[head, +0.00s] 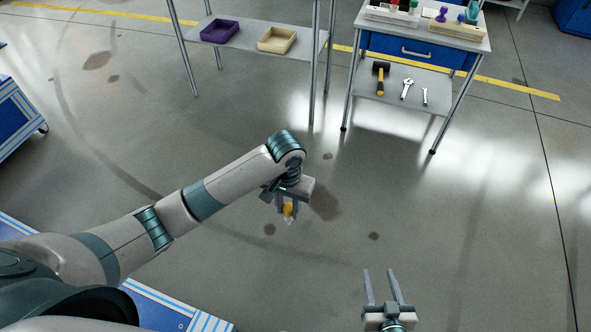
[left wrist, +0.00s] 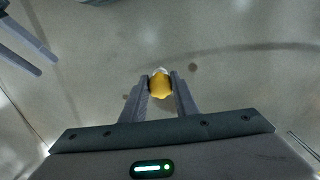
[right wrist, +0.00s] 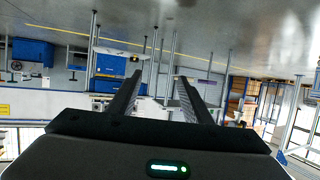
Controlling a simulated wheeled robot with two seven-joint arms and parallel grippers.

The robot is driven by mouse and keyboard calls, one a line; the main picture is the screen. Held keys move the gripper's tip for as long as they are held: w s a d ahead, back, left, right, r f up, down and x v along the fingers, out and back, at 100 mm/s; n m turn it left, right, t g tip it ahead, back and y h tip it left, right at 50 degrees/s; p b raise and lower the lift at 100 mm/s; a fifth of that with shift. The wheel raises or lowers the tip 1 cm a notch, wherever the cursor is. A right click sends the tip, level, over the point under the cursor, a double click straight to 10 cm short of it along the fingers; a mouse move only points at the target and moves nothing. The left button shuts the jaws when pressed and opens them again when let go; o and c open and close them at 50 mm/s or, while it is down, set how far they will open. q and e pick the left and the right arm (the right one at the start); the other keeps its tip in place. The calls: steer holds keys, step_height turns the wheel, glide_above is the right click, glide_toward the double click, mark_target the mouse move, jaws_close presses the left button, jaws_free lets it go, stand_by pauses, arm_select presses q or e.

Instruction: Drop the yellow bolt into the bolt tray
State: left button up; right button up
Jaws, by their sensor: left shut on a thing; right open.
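The yellow bolt (head: 288,209) is held between the fingers of my left gripper (head: 287,205), in the air above the floor in the middle of the head view. In the left wrist view the bolt (left wrist: 160,86) sits between the two fingertips of my left gripper (left wrist: 160,88), with a pale tip beyond it. My right gripper (head: 381,285) is open and empty at the bottom of the head view. Its spread fingers also show in the right wrist view (right wrist: 160,88). Two shallow trays, one purple (head: 219,31) and one beige (head: 277,39), stand on a shelf; I cannot tell which is the bolt tray.
The grey shelf (head: 250,35) with metal posts stands at the back. Right of it is a workbench with a blue drawer (head: 415,50); its lower shelf (head: 390,93) holds a hammer (head: 380,78) and wrenches (head: 407,88). The floor between is clear.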

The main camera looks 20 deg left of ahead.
arm_select(q)
steer(key=s+a+r+p, duration=0.2)
steer(key=s+r, duration=0.3)
steer(key=r, duration=0.2)
steer(key=s+a+r+n+p, duration=0.1)
steer(key=s+a+r+p, duration=0.1)
steer(key=s+r, duration=0.3)
step_height(320, 180, up, 3)
steer(key=shift+s+f+p, duration=0.2)
steer(key=shift+s+p, duration=0.1)
steer(key=shift+p, duration=0.35)
arm_select(e)
steer(key=s+d+f+g+h, duration=0.1)
steer(key=s+d+f+g, duration=0.2)
steer(key=s+f, duration=0.5)
steer(key=s+d+f+g+h, duration=0.1)
steer(key=s+d+f+g, duration=0.2)
steer(key=s+f, duration=0.5)
steer(key=shift+d+f+m+g+h, duration=0.3)
steer(key=shift+f+m+g, duration=0.15)
steer(key=shift+g, duration=0.45)
steer(key=shift+s+a, duration=0.1)
steer(key=shift+c, duration=0.6)
steer(key=shift+c, duration=1.2)
arm_select(q)
steer(key=shift+w, duration=0.1)
